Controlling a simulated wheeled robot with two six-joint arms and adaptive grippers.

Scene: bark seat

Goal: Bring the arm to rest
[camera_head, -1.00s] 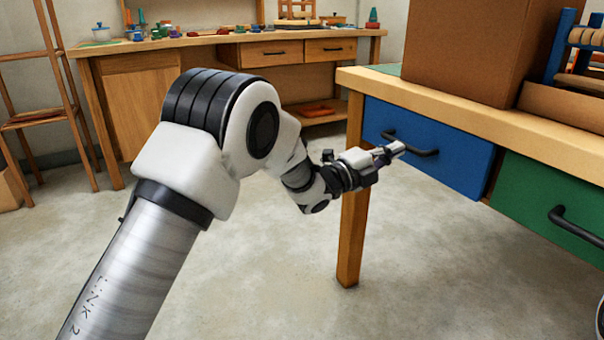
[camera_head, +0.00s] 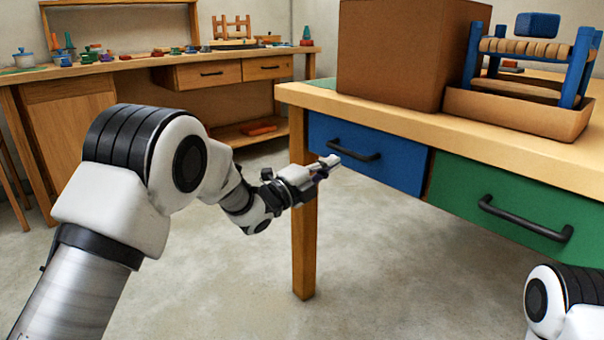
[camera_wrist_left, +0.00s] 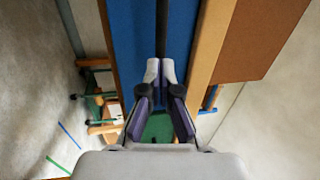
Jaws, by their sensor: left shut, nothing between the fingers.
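My left arm comes in from the left, bent at a large white and black joint. Its gripper (camera_head: 330,162) is shut and empty, in front of the blue drawer (camera_head: 398,162) of the near table. The fingertips are close to the left end of that drawer's black handle (camera_head: 365,156); I cannot tell whether they touch it. In the left wrist view the closed fingertips (camera_wrist_left: 160,70) point along the dark handle (camera_wrist_left: 162,30) on the blue drawer front (camera_wrist_left: 134,45). Part of my right arm (camera_head: 565,300) shows at the lower right; its gripper is out of view.
A green drawer (camera_head: 500,207) with a black handle sits right of the blue one. The near table (camera_head: 450,130) carries a large cardboard box (camera_head: 400,55) and a tray (camera_head: 515,115) with a blue-posted wooden frame. A cluttered workbench (camera_head: 130,66) stands behind.

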